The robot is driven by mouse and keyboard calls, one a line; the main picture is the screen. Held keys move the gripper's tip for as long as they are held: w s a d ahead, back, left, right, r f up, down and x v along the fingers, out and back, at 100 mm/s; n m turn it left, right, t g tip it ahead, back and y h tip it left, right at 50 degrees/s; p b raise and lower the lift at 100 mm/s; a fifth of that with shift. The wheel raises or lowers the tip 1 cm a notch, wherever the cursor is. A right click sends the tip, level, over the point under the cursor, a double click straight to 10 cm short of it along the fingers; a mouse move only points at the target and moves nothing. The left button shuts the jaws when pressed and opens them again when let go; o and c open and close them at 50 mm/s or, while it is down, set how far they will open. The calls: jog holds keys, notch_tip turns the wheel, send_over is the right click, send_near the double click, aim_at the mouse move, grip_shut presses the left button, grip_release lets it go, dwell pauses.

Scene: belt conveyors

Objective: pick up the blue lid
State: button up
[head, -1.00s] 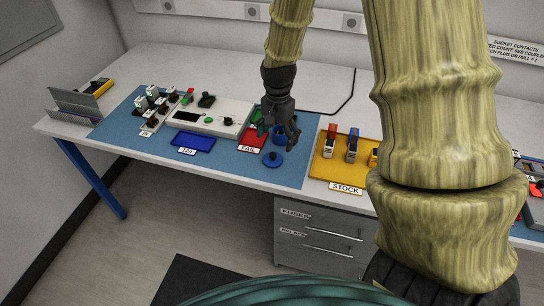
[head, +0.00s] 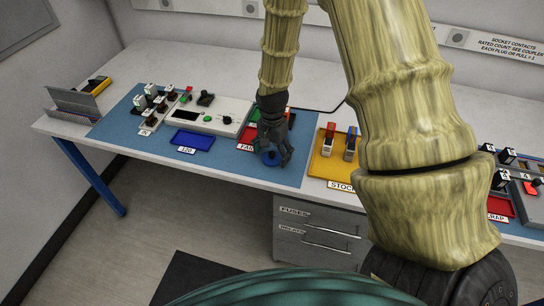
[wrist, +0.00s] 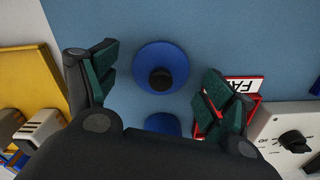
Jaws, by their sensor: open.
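The blue lid (wrist: 160,62) is a round disc with a black knob on top, lying flat on the blue mat. In the wrist view it lies between and slightly beyond the fingers of my gripper (wrist: 158,88), which is open and empty. In the head view the lid (head: 270,159) sits right below my gripper (head: 275,158), partly covered by the fingers. A second blue round thing (wrist: 163,124) shows under the gripper body in the wrist view, mostly hidden.
A red FAIL tray (wrist: 252,88) is close beside one finger. A yellow STOCK tray (head: 322,170) with several upright parts stands to the right. A white instrument panel (head: 215,115) and a blue tray (head: 193,141) are to the left. Bare mat lies around the lid.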

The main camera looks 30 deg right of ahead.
jog(key=shift+f, duration=0.2)
jog(key=shift+c, duration=0.5)
jog(key=c, duration=0.8)
jog(key=shift+c, duration=0.2)
